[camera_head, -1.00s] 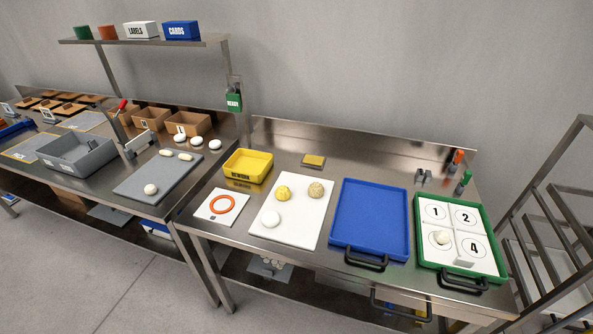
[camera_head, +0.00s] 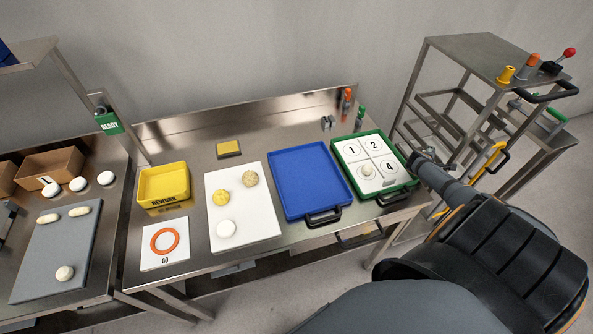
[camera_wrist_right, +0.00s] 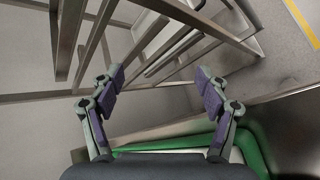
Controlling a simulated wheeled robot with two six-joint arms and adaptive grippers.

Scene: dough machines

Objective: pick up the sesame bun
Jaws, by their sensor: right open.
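The sesame bun (camera_head: 250,178) is a tan, speckled round bun on the back right of the white board (camera_head: 258,222). A yellow bun (camera_head: 221,197) and a plain white bun (camera_head: 226,228) lie on the same board. My right arm comes in from the right, and its hand end is beside the green tray, well to the right of the sesame bun. In the right wrist view my right gripper (camera_wrist_right: 157,82) is open, with nothing between its fingers. The sesame bun is not in that view. My left gripper is not in view.
The blue tray (camera_head: 310,183) and green numbered tray (camera_head: 398,185), holding a white piece (camera_head: 368,170), lie between the board and my right arm. A yellow bin (camera_head: 163,184) and GO card (camera_head: 150,254) are left. A metal rack (camera_head: 480,58) stands right.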

